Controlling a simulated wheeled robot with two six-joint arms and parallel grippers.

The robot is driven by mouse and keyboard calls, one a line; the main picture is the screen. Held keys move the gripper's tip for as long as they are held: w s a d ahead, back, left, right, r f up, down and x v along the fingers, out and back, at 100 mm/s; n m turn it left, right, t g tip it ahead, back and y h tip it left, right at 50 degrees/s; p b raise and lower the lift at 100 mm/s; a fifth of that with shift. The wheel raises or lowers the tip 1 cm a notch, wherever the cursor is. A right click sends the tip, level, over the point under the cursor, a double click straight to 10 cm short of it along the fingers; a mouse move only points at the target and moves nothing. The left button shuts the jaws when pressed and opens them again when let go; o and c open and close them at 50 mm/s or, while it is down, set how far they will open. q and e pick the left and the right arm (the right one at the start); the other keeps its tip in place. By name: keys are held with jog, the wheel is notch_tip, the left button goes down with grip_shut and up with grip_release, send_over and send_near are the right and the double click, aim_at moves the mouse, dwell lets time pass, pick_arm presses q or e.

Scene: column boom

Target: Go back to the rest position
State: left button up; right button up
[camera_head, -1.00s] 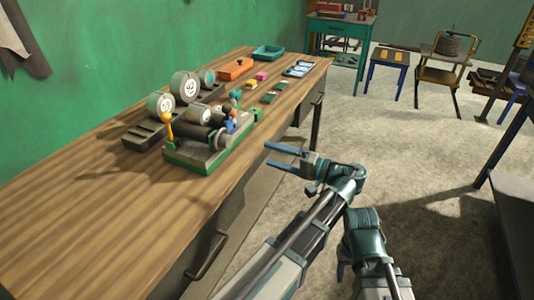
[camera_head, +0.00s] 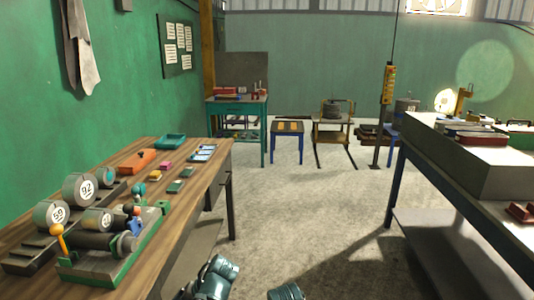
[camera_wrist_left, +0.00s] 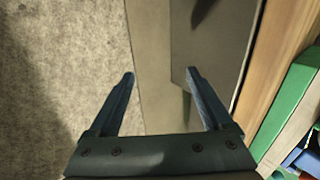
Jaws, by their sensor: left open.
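My left gripper (camera_wrist_left: 160,88) is open and empty in the left wrist view. Its two dark blue fingers stand wide apart, with the grey floor and the side of the workbench below them. In the head view only blue-green parts of my arms show at the bottom edge, and neither gripper's fingers are visible. The right gripper cannot be seen in either view.
The wooden workbench (camera_head: 50,213) on the left carries a green-based machine (camera_head: 105,265), numbered round weights (camera_head: 79,189), an orange box (camera_head: 137,162) and a teal tray (camera_head: 170,141). A grey table (camera_head: 450,188) stands on the right. The floor (camera_head: 290,210) between is clear.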

pick_arm(q)
jog(key=s+d+f+m+h, duration=0.25)
jog(key=s+d, duration=0.25)
jog(key=d, duration=0.4)
jog(key=s+d+f+m+h, duration=0.1)
jog(key=s+d+h, duration=0.3)
jog(key=d, duration=0.5)
notch_tip(320, 180, up, 14)
jog(key=p, duration=1.4)
jog(key=shift+y+p, duration=0.3)
jog(key=shift+y, duration=0.05)
jog(key=shift+s+a, duration=0.1)
